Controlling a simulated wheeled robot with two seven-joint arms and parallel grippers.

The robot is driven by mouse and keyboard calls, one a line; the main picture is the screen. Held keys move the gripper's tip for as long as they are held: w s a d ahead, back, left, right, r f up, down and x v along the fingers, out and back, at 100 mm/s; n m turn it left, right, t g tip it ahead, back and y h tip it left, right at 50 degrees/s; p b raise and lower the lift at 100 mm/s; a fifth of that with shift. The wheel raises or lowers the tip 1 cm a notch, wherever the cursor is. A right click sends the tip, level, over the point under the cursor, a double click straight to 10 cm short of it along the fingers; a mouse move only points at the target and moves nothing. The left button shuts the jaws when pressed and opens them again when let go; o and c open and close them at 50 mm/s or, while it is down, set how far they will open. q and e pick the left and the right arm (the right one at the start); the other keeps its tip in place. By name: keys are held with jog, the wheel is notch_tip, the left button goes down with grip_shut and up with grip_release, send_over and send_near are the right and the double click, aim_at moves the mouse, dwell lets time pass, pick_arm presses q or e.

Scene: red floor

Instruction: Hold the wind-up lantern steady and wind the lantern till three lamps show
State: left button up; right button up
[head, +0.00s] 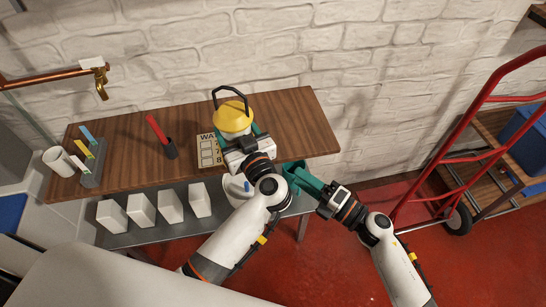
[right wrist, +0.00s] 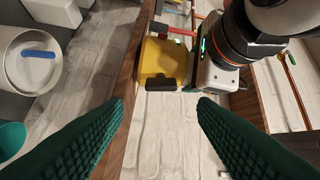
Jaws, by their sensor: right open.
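The wind-up lantern (head: 233,116) has a yellow top and a black loop handle, and stands upright on the wooden bench. In the right wrist view its yellow top (right wrist: 160,60) shows with a black bar in front. My left gripper (head: 241,134) has its teal fingers on both sides of the lantern body, below the yellow top, and appears closed on it. Any lamps and the winding part are hidden or too small to tell. My right gripper (head: 293,172) is open and empty, at the bench's front edge, right of and nearer than the lantern.
White blocks (head: 141,210) stand on a lower shelf. A red hand truck (head: 432,165) stands right.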

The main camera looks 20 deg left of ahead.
jog(key=f+x, duration=0.1)
jog(key=x, duration=0.9)
jog(key=shift+r, duration=0.5)
jog(key=c, duration=0.7)
jog(key=shift+m+h, duration=0.3)
jog(key=shift+m, duration=0.4)
jog(key=o, duration=0.7)
jog(key=shift+d, duration=0.1)
